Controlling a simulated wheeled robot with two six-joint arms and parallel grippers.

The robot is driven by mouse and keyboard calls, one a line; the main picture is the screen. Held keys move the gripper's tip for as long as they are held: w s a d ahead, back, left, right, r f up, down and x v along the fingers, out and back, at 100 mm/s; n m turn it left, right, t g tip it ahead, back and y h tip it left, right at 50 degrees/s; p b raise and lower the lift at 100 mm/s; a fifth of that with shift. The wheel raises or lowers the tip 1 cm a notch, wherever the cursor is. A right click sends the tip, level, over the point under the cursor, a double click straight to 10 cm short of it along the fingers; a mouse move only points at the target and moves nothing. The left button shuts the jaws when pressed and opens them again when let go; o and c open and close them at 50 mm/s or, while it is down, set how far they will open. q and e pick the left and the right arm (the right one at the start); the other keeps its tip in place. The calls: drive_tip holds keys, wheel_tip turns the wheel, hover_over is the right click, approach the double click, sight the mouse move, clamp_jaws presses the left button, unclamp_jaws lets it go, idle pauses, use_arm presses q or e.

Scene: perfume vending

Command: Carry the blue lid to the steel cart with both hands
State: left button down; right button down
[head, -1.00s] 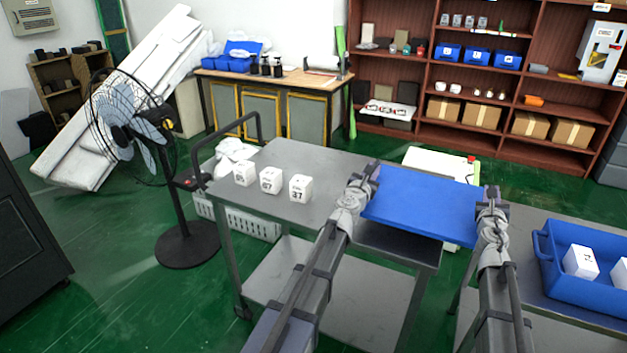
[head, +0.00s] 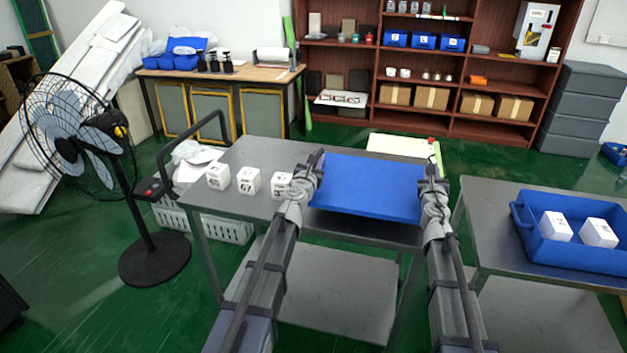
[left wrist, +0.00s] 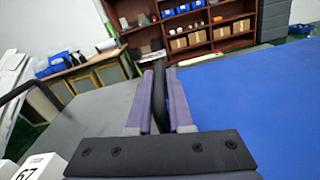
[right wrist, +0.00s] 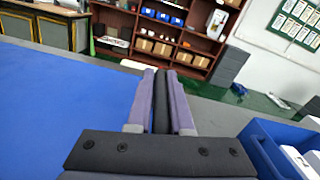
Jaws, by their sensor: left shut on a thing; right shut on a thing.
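The blue lid (head: 368,187) is a flat blue panel, roughly level, held between my two grippers over the right part of the steel cart (head: 240,152). I cannot tell whether it touches the cart top. My left gripper (head: 316,162) is shut on the lid's left edge, and my right gripper (head: 432,172) is shut on its right edge. The lid also fills the right side of the left wrist view (left wrist: 245,110) and the left side of the right wrist view (right wrist: 60,105).
White numbered cubes (head: 248,181) stand on the cart just left of my left gripper, which partly hides one. A second grey table (head: 490,215) at the right holds a blue crate (head: 570,262) with white boxes. A fan (head: 75,145) stands left; shelves (head: 465,68) stand behind.

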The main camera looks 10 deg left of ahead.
use_arm(q)
drive_tip(key=shift+a+f, duration=0.2)
drive_tip(key=shift+a, duration=0.15)
use_arm(e)
drive_tip(key=shift+d+f, duration=0.2)
drive_tip(key=shift+d, duration=0.1)
